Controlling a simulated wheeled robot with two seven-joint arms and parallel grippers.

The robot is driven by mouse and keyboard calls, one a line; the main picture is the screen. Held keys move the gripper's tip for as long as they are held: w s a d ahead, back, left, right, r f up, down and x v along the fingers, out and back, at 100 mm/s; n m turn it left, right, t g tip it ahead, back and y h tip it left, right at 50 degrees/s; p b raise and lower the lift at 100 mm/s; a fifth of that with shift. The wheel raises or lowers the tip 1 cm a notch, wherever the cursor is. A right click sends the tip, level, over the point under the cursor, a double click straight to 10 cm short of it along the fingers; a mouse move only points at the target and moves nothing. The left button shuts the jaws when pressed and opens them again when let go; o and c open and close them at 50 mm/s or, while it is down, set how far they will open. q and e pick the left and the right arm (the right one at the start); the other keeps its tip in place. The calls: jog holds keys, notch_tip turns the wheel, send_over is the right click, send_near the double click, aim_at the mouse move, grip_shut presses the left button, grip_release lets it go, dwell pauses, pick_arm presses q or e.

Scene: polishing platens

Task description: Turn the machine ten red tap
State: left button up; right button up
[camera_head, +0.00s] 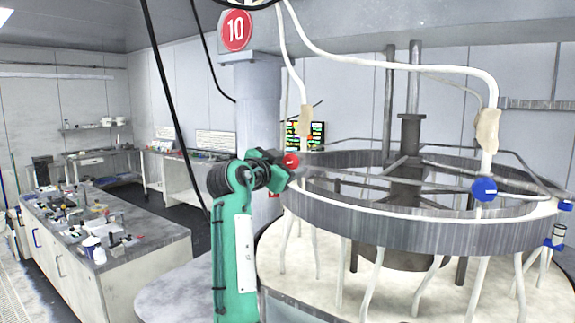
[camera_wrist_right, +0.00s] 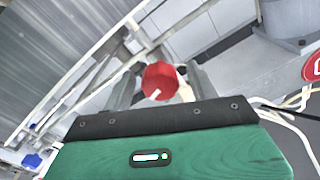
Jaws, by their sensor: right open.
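The red tap (camera_head: 291,160) is a round knob with a white mark, at the left edge of the ring of the machine under the round red sign "10" (camera_head: 236,30). My right gripper (camera_head: 279,162) is at the tap, at the end of the green arm. In the right wrist view the red tap (camera_wrist_right: 160,82) sits in front of the palm, between the two grey fingers (camera_wrist_right: 161,85), which are apart. Whether a finger touches the tap I cannot tell. Its white mark runs diagonally there. My left gripper is not in view.
The grey metal ring (camera_head: 390,222) fills the right side, with blue taps (camera_head: 484,189) on it and white hoses. A black cable (camera_head: 172,95) hangs left of the column (camera_head: 258,110). A bench (camera_head: 130,262) with small items stands at the left.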

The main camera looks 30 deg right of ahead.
jog(key=shift+a, duration=0.15)
jog(key=b+v, duration=0.4)
jog(key=v, duration=0.9)
jog(key=shift+s+a+b, duration=0.2)
jog(key=shift+a+b, duration=0.1)
jog(key=shift+b, duration=0.1)
jog(key=shift+f, duration=0.1)
